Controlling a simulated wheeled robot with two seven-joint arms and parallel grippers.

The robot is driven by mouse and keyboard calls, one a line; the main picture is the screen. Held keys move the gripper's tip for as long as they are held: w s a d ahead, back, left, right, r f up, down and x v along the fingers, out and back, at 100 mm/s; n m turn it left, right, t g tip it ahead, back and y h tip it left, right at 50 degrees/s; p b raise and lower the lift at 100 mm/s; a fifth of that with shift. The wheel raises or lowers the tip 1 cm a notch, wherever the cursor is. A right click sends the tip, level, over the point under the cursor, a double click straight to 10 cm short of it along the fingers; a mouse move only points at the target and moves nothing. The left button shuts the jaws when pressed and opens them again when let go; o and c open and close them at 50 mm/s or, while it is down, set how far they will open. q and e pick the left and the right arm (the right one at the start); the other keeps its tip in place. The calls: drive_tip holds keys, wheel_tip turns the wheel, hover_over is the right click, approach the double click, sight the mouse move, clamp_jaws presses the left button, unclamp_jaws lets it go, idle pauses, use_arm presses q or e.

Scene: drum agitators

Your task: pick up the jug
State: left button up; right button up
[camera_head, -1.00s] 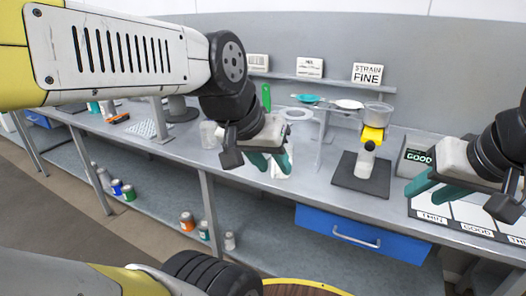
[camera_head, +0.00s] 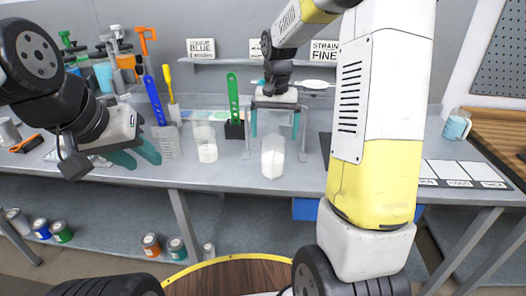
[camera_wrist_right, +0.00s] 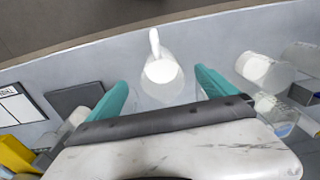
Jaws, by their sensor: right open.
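A clear jug (camera_head: 272,160) with white contents stands on the bench near its front edge. In the right wrist view the jug (camera_wrist_right: 162,72) lies between the two fingers, its pale handle pointing up in the picture. My right gripper (camera_head: 274,122) is open, pointing down above and behind the jug, with a teal finger to each side of it. I cannot tell whether the fingers touch it. My left gripper (camera_head: 136,158) is open and empty at the left, over the bench's front edge.
Another clear container (camera_head: 206,152) with white contents stands left of the jug, beside a clear graduated beaker (camera_head: 167,146). A green-handled tool (camera_head: 233,95) stands in a black holder behind. A light-blue cup (camera_head: 457,126) is far right. My right forearm hides part of the bench.

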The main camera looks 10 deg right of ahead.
sight(273, 155)
drive_tip(key=f, duration=0.6)
drive_tip(key=w+f, duration=0.1)
drive_tip(key=f, duration=0.3)
drive_tip(key=shift+r, duration=0.1)
drive_tip(key=shift+c, duration=0.3)
drive_tip(key=c, duration=1.8)
